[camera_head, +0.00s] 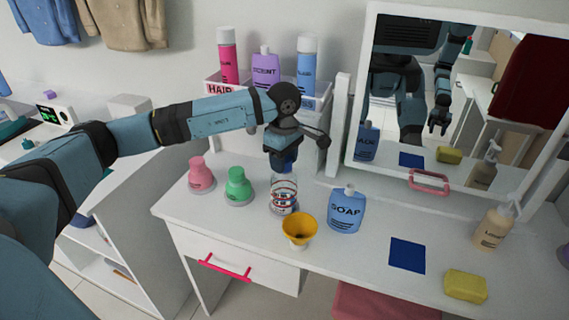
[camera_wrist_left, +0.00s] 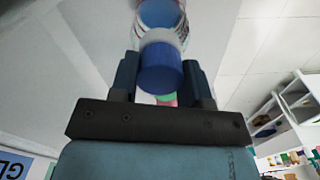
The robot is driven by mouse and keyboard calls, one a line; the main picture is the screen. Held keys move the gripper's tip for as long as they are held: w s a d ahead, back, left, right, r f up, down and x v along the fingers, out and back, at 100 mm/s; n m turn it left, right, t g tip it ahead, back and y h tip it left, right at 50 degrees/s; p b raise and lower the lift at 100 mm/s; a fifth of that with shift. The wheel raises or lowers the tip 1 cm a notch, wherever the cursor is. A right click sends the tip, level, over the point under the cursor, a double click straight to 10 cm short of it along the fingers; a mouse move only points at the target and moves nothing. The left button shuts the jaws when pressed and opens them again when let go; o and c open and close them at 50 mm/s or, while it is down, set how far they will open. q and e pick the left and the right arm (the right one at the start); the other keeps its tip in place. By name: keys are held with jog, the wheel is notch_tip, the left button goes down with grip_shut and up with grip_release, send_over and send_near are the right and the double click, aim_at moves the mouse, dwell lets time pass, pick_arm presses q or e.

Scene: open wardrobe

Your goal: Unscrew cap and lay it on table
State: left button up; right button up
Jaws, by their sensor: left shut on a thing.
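A clear bottle with red and white bands (camera_head: 284,193) stands upright on the white table (camera_head: 352,262). My left gripper (camera_head: 284,163) points down over the bottle's top. In the left wrist view its two fingers (camera_wrist_left: 160,78) are on either side of a blue cap (camera_wrist_left: 161,68) and are shut on it. The bottle (camera_wrist_left: 162,18) shows just beyond the cap in that view. I cannot tell whether the cap is still joined to the bottle. My right gripper is not seen directly.
Pink (camera_head: 201,176) and green (camera_head: 238,187) bottles stand left of the clear bottle. A yellow cup (camera_head: 299,231) and blue soap bottle (camera_head: 346,211) stand close in front and right. A blue square (camera_head: 407,255) and yellow sponge (camera_head: 465,286) lie right. A mirror (camera_head: 455,95) stands behind.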

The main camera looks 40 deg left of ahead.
pick_arm(q)
jog(key=n+p, duration=0.1)
jog(key=n, duration=0.3)
jog(key=shift+r+n, duration=0.1)
jog(key=shift+n, duration=0.3)
jog(key=n, duration=0.3)
jog(key=shift+n, duration=0.3)
jog(key=o, duration=1.1)
jog(key=shift+c, duration=0.6)
